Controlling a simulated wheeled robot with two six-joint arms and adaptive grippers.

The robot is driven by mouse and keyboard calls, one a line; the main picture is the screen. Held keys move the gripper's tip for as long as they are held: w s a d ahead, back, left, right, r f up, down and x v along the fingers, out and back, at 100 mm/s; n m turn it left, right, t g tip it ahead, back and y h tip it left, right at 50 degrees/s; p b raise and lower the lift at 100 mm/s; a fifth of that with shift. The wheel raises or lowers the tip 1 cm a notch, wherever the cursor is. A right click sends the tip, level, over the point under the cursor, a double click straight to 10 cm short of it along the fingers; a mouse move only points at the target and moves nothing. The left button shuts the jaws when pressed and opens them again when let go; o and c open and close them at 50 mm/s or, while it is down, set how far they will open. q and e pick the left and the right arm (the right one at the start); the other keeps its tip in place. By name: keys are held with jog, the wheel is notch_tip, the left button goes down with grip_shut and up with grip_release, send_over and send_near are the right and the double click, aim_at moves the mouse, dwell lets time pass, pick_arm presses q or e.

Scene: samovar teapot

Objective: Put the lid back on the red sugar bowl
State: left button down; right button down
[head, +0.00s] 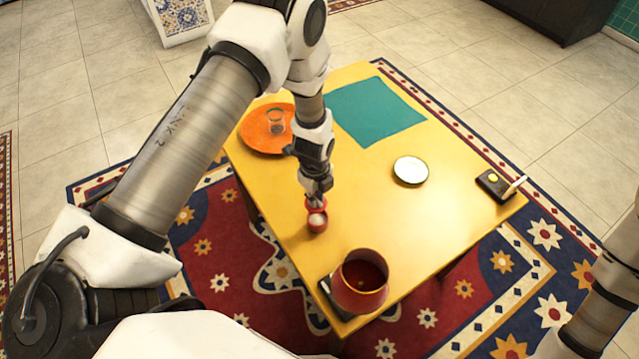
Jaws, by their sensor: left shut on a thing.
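The small red sugar bowl (317,225) stands upright near the left edge of the yellow table, with something white showing in its mouth. My left gripper (317,190) points down from above and is shut on a small red piece, which looks like the lid (315,204). The lid is just above and behind the bowl's mouth in the head view, and the white content shows in front of it. I cannot tell whether lid and bowl touch. The fingertips are small and partly hidden by the wrist. My right gripper is out of view.
A large red pot (349,298) stands at the table's near corner. An orange plate (257,142) with a glass (275,121) is at the left, behind my arm. A teal cloth (375,110), a white saucer (410,170) and a dark box (491,187) lie farther off. The table's middle (380,215) is clear.

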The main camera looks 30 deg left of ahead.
pick_arm(q)
jog(key=f+b, duration=0.1)
jog(key=f, duration=0.1)
jog(key=f+b, duration=0.2)
jog(key=f, duration=0.1)
jog(key=shift+w+d, duration=0.2)
jog(key=shift+f+b, duration=0.55)
jog(key=shift+f, duration=0.15)
jog(key=shift+f+b, duration=0.1)
jog(key=shift+b, duration=0.2)
dwell(1.0)
jog(key=c, duration=1.1)
grip_release()
